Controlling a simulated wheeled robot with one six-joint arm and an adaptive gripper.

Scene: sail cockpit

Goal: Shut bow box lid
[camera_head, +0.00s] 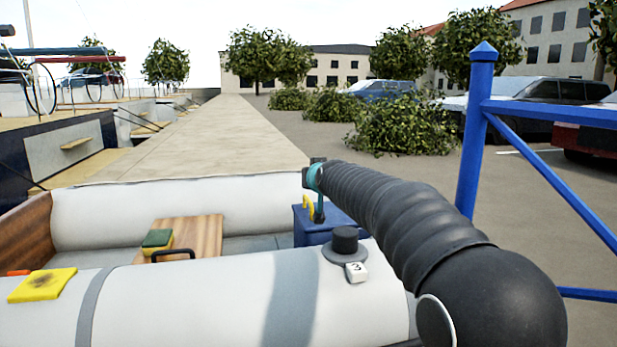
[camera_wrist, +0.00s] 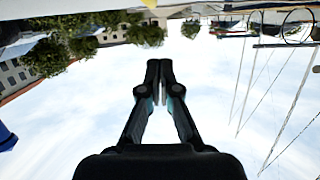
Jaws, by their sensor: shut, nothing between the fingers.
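A blue box (camera_head: 318,234) sits in the inflatable boat, just below the end of my arm. It is likely the bow box, but I cannot be sure. Its top is partly hidden, and I cannot tell how its lid stands. A yellow hook-shaped part (camera_head: 308,206) shows at its top. My gripper (camera_wrist: 160,66) is shut and empty in the wrist view, with sky behind the fingers. In the head view the arm's end is above the box, and the fingers are mostly hidden. I cannot tell whether they touch the box.
The near white tube (camera_head: 190,298) carries a yellow sponge (camera_head: 42,285), a black knob (camera_head: 345,240) and a white tag marked 3 (camera_head: 356,271). A wooden board (camera_head: 200,232) holds a green-and-yellow sponge (camera_head: 158,240). A blue railing (camera_head: 475,140) stands at right.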

